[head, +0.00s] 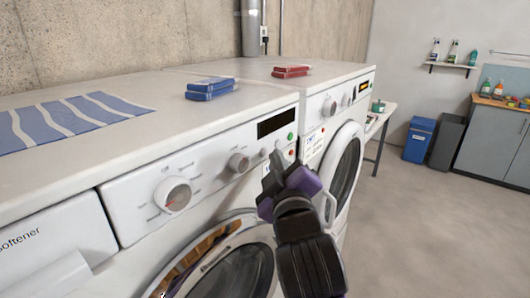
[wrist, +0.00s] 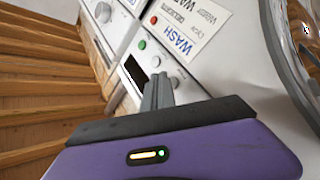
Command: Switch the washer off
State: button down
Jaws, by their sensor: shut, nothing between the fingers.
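The washer (head: 130,265) is the near white machine in the head view, with a softener drawer at its left. Its panel carries a large dial (head: 173,194), a smaller knob (head: 238,163), a dark display (head: 276,123), and a green button (head: 290,136) above a red one (head: 291,151). My gripper (head: 274,158) is shut and empty, in front of the panel's right end. In the wrist view its fingertips (wrist: 157,92) overlap the panel near the dark display (wrist: 135,72); the green button (wrist: 142,44) shows beyond them. I cannot tell whether they touch the panel.
A second white machine (head: 350,108) stands just right of the washer. Blue boxes (head: 211,91) and red boxes (head: 291,71) lie on top, with a striped blue cloth (head: 65,118). A blue bin (head: 418,140) stands at the far wall. The floor at right is clear.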

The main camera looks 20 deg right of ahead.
jog(key=s+d+p, duration=0.2)
jog(key=s+d, duration=0.1)
jog(key=s, duration=0.2)
jog(key=shift+d, duration=0.25)
dwell(0.4)
notch_tip(320, 180, up, 4)
jog(key=a+m+t+y, duration=0.1)
jog(key=a+t, duration=0.1)
jog(key=s+f+m+g, duration=0.2)
jog(key=s+f, duration=0.7)
jog(key=s, duration=0.4)
jog(key=s+f+m+g+y, duration=0.1)
jog(key=s+f+m+g, duration=0.1)
jog(key=s+f, duration=0.7)
jog(key=s+d+f+m+g+y, duration=0.1)
jog(key=s+f, duration=0.8)
jog(key=s, duration=0.9)
jog(key=shift+s+m+g, duration=0.25)
jog(key=shift+m+g, duration=0.15)
jog(key=shift+m, duration=0.5)
